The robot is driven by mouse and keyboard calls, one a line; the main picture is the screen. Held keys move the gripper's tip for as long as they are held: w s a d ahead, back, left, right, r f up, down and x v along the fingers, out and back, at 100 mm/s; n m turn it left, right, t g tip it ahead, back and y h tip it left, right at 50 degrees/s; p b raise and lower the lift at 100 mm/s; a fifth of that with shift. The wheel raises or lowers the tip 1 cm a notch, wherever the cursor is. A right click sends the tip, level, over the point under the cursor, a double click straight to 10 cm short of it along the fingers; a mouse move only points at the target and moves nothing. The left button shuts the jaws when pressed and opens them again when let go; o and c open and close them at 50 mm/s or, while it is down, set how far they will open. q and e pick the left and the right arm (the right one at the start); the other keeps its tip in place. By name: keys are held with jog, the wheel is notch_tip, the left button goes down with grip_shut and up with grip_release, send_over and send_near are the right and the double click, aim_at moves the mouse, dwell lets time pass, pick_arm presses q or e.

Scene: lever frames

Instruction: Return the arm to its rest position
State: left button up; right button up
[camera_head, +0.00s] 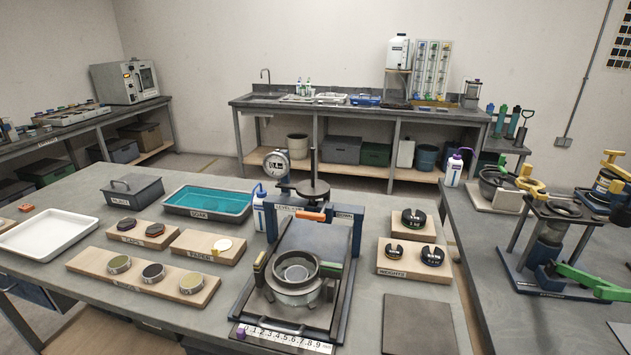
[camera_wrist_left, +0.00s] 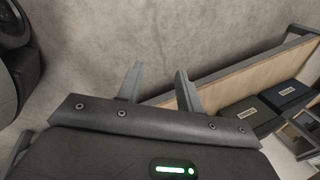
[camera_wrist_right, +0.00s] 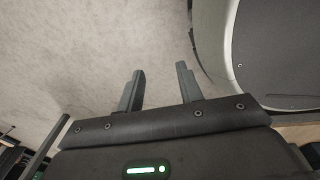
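Neither arm shows in the head view. My left gripper (camera_wrist_left: 158,85) shows in the left wrist view with its two fingers apart and nothing between them, over bare floor. My right gripper (camera_wrist_right: 159,88) shows in the right wrist view, also with its fingers apart and empty, over bare floor. In the head view the lever frame (camera_head: 321,240) stands on the table, with a metal ring-shaped pot (camera_head: 296,272) in it and a round dark plate (camera_head: 313,188) on a post above. Whether the plate touches anything below is hard to tell.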

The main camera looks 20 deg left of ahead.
pick_arm(q)
jog(key=d+f+h, duration=0.1)
jog(key=d+f, duration=0.1)
jog(key=d, duration=1.1)
jog(key=s+d+f+n+h, duration=0.1)
jog(key=d+f+h, duration=0.1)
jog(key=d, duration=1.1)
jog(key=shift+s+d+f, duration=0.2)
jog(key=shift+d+f, duration=0.1)
jog(key=shift+d, duration=0.05)
pick_arm(e)
jog(key=shift+y, duration=0.3)
jog(key=a, duration=0.1)
jog(key=s+a, duration=0.1)
jog(key=a, duration=0.3)
jog(key=shift+s+f, duration=0.2)
jog(key=shift+f, duration=0.2)
jog(key=shift+d, duration=0.1)
